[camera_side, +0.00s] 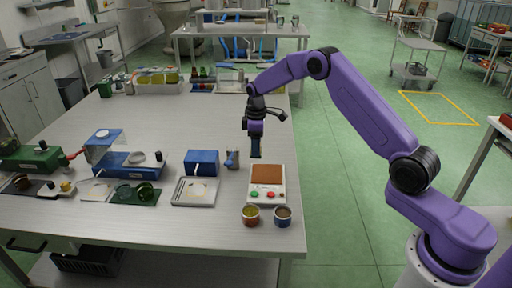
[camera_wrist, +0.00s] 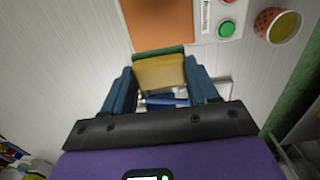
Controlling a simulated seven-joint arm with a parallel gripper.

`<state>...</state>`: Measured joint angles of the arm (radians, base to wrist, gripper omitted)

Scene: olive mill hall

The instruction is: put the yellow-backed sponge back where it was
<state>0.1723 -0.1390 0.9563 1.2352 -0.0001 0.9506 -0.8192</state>
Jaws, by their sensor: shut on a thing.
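The sponge (camera_wrist: 160,72) shows in the wrist view as a yellow block with a green strip along its far edge. My gripper (camera_wrist: 160,78) is shut on it, with one blue finger at each side. In the side view my gripper (camera_side: 255,150) points down over the table, behind the white device with a brown plate (camera_side: 268,174). I cannot make out the sponge clearly there. The same brown plate (camera_wrist: 158,20) lies just beyond the sponge in the wrist view. I cannot tell which spot the sponge came from.
Two small cups (camera_side: 251,215) (camera_side: 283,216) stand in front of the device. A blue box (camera_side: 202,162), a grey-blue item (camera_side: 232,159) and a pale tray (camera_side: 195,192) are to its left. The table's right edge is close. The middle of the table (camera_side: 170,120) is clear.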

